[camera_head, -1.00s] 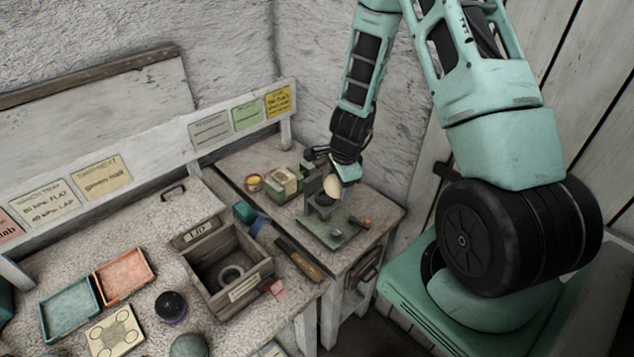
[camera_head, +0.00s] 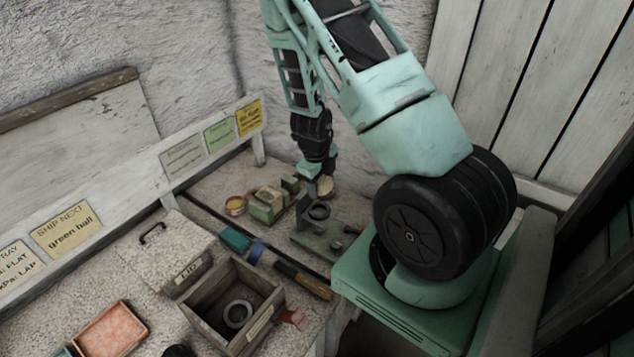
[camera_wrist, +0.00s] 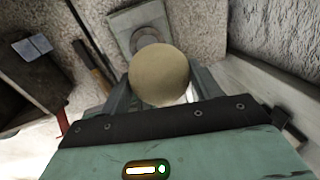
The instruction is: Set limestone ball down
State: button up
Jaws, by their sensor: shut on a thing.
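The limestone ball is a pale tan sphere (camera_wrist: 159,75). In the wrist view it sits between the two fingers of my gripper (camera_wrist: 158,92), which is shut on it. In the head view the ball (camera_head: 325,186) shows partly beside my gripper (camera_head: 318,182), above the back right part of the bench.
An open wooden box (camera_head: 205,309) with a ring inside stands at the front. A long-handled tool (camera_head: 302,279) lies beside it. A pinkish tray (camera_head: 112,338) is at the front left.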

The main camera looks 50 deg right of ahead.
aim_at(320, 190)
jog(key=shift+w, duration=0.15)
jog(key=shift+a+r, duration=0.1)
notch_tip(320, 190, down, 6)
jog(key=b, duration=0.5)
jog(key=shift+r, duration=0.1)
jog(key=shift+f+b, duration=0.85)
jog(key=shift+f, duration=0.2)
dwell(1.8)
jog(key=o, duration=1.3)
jog(key=shift+o, duration=0.2)
jog(key=shift+r+p, duration=2.05)
jog(key=shift+r, duration=0.05)
jog(key=shift+f, duration=0.1)
